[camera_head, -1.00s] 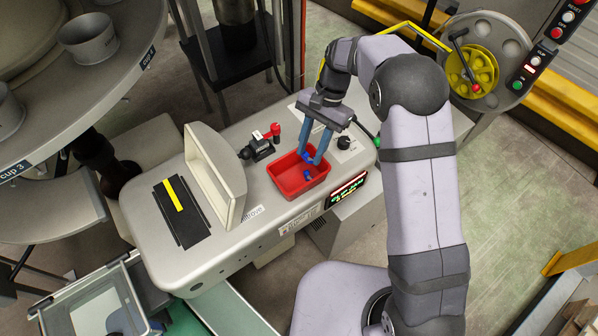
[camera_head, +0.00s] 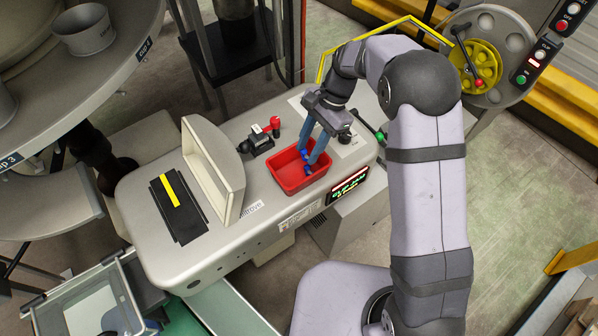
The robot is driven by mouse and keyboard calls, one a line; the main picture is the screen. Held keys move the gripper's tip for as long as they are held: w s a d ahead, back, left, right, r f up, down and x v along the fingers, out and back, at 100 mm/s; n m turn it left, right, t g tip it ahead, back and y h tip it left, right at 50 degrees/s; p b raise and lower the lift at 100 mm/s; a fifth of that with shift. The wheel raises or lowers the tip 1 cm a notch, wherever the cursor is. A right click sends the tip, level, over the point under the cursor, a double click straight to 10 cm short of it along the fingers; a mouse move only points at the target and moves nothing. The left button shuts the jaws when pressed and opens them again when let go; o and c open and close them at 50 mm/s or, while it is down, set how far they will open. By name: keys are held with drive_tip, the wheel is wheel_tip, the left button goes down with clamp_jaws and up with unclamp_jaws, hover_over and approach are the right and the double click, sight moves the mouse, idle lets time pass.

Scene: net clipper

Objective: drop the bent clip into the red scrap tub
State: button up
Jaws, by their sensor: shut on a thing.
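The red scrap tub (camera_head: 284,181) is an open rectangular box on the grey machine top. My gripper (camera_head: 308,159) points down into the tub with its two long blue-grey fingers. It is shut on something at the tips. Small bright-blue pieces show at the fingertips, just inside the tub. I take the held thing to be the bent clip, but its outline is too small to tell from the fingertips. I cannot tell whether it touches the tub floor.
A cream upright guard (camera_head: 210,170) and a black pad with a yellow stripe (camera_head: 178,205) lie left of the tub. A small black device (camera_head: 260,142) and a red knob (camera_head: 275,124) stand behind it. A lit display (camera_head: 348,186) is at front right.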

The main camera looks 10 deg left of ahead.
drive_tip(key=shift+f+b, duration=1)
drive_tip(key=shift+f, duration=0.45)
drive_tip(key=o, duration=1.1)
drive_tip(key=shift+b+v, duration=1.4)
drive_tip(key=shift+v, duration=2.3)
